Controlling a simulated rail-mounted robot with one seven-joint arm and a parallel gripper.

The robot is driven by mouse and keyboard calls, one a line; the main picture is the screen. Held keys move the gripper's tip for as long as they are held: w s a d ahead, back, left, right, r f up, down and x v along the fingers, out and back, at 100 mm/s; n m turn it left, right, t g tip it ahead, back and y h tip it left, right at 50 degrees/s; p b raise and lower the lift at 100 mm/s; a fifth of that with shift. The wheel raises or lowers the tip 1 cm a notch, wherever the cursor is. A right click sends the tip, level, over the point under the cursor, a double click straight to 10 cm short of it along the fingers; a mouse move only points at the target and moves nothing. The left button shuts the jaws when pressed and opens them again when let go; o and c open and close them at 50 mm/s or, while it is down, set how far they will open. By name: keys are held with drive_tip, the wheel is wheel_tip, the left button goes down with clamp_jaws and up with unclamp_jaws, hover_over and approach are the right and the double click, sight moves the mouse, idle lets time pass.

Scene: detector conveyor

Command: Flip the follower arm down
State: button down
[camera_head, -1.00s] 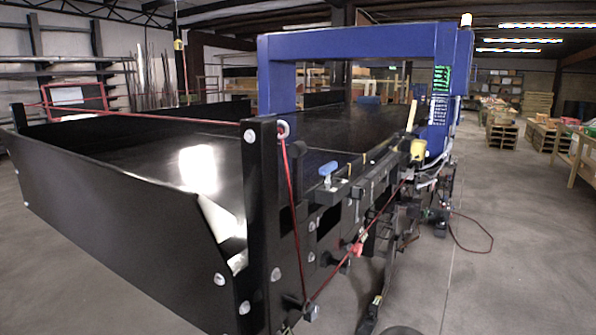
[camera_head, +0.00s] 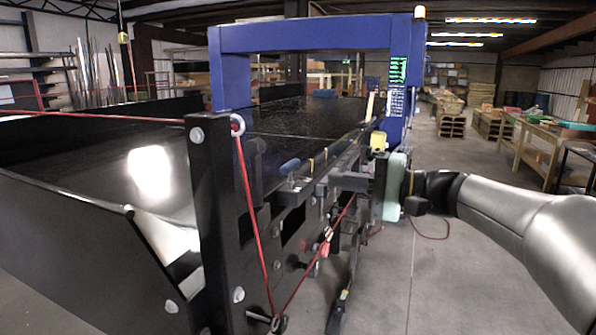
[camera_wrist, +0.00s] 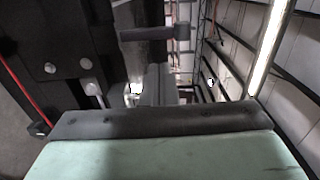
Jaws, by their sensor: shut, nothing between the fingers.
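My gripper (camera_head: 350,181) reaches in from the right at the conveyor's near side, its pale green body upright and its dark fingers pointing left toward the side rail. In the wrist view, my gripper (camera_wrist: 158,82) is shut and empty. A dark bar with a rounded end (camera_wrist: 150,33) lies across the view beyond the fingertips; I cannot tell whether it is the follower arm. Contact with the rail cannot be told.
The black conveyor (camera_head: 310,116) runs back under a blue gantry (camera_head: 310,36). A red cord (camera_head: 252,215) runs down the near post (camera_head: 215,220) and along the side. A yellow part (camera_head: 378,141) sits behind my gripper. Open floor (camera_head: 465,260) lies to the right.

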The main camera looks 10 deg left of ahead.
drive_tip(key=shift+a, duration=0.1)
drive_tip(key=p, duration=0.4)
approach(260, 167)
drive_tip(key=a, duration=0.5)
drive_tip(key=shift+w+a, duration=0.15)
drive_tip(key=shift+w, duration=0.2)
drive_tip(key=shift+w+a+f, duration=0.15)
drive_tip(key=shift+a, duration=0.55)
drive_tip(key=shift+p, duration=0.4)
